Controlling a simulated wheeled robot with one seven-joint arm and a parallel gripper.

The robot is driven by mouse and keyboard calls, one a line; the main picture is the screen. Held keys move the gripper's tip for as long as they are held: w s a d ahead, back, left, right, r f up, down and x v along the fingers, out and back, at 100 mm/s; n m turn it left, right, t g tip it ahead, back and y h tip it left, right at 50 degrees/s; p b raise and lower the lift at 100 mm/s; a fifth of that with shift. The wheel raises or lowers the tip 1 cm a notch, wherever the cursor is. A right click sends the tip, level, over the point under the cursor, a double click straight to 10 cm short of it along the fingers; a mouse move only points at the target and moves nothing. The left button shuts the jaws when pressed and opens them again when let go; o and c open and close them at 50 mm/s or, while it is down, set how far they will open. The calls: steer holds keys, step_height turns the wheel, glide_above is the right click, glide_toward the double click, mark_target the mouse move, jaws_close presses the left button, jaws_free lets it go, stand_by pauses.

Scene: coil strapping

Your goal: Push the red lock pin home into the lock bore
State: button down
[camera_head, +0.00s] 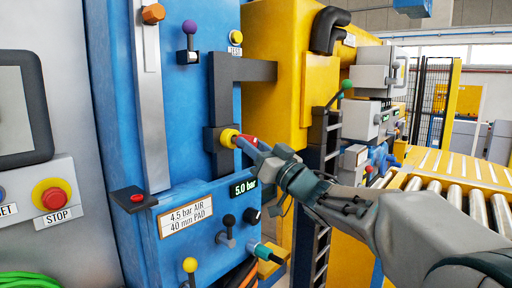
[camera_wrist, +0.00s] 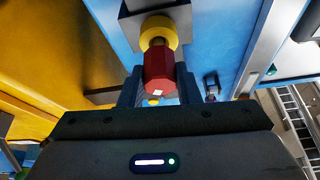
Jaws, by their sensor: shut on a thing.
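The red lock pin (camera_wrist: 158,72) is held between the fingers of my gripper (camera_wrist: 158,90) in the wrist view. Its tip points at the yellow collar (camera_wrist: 158,30) of the lock bore, with a short brass-coloured shank showing between the red head and the collar. In the head view the red pin (camera_head: 249,140) shows just right of the yellow collar (camera_head: 228,138), which sits on a dark block on the blue machine. My gripper (camera_head: 252,146) is shut on the pin and partly hides it. How deep the shank sits inside the bore is hidden.
A dark bracket (camera_head: 240,70) stands above the collar. Below are the 5.0 bar display (camera_head: 243,187), a pressure label (camera_head: 186,214) and several knobs and levers. A yellow machine body (camera_head: 275,80) stands to the right, and a roller conveyor (camera_head: 470,190) lies further right.

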steer(key=shift+w+a, duration=0.55)
steer(key=shift+a, duration=0.2)
steer(key=c, duration=0.7)
jaws_free()
steer(key=shift+c, duration=0.2)
steer(key=shift+d, duration=0.1)
steer(key=shift+s+d+b, duration=0.3)
steer(key=shift+s+d, duration=0.65)
steer(key=shift+d, duration=0.2)
steer(key=shift+s+d+b, duration=0.25)
steer(key=shift+s+d, duration=0.65)
steer(key=shift+d, duration=0.25)
